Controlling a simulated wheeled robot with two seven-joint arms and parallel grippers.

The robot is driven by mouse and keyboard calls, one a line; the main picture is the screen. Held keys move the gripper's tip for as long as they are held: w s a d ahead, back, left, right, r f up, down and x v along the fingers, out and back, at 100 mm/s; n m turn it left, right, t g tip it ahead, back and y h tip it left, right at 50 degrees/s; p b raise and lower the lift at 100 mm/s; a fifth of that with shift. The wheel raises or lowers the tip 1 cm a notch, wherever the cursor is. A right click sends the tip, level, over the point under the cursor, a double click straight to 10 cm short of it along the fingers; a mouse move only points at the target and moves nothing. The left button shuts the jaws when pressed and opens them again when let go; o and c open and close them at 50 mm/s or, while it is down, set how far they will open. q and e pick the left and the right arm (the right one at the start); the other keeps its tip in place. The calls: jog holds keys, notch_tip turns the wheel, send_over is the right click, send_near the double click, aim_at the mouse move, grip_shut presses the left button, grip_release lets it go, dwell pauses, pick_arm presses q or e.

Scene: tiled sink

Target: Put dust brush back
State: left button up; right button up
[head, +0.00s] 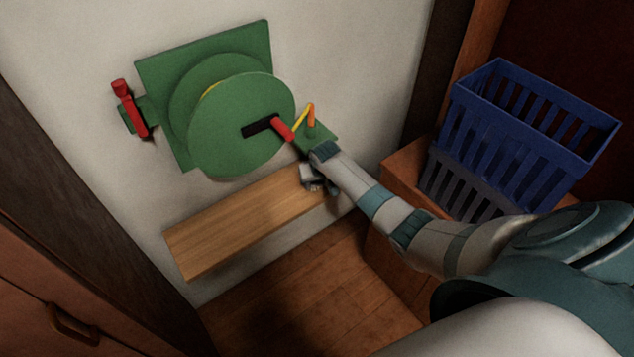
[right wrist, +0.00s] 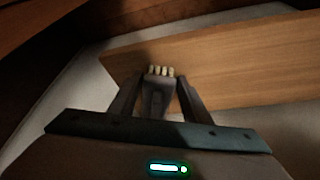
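My right gripper (head: 318,181) is at the right end of the wooden shelf (head: 240,222), below the green wall fixture. In the right wrist view its two fingers (right wrist: 158,82) stand on either side of a dark brush-like piece with pale bristle tufts, which looks like the dust brush (right wrist: 161,72). The fingers appear shut on it. The brush's bristles lie in front of the shelf plank (right wrist: 220,60); I cannot tell whether they touch it. In the head view the brush cannot be made out clearly. My left gripper is not in view.
A green wall fixture (head: 230,130) with round discs and a red-handled crank (head: 283,128) is above the shelf. A red part (head: 130,110) sticks out at its left. A blue basket (head: 530,130) stands on a wooden box at right. The shelf top looks bare.

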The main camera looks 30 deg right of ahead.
jog(key=shift+o, duration=1.2)
jog(key=shift+r, duration=0.1)
jog(key=shift+r, duration=0.2)
jog(key=v, duration=1.1)
jog(key=shift+r, duration=0.4)
jog(key=shift+s, duration=0.15)
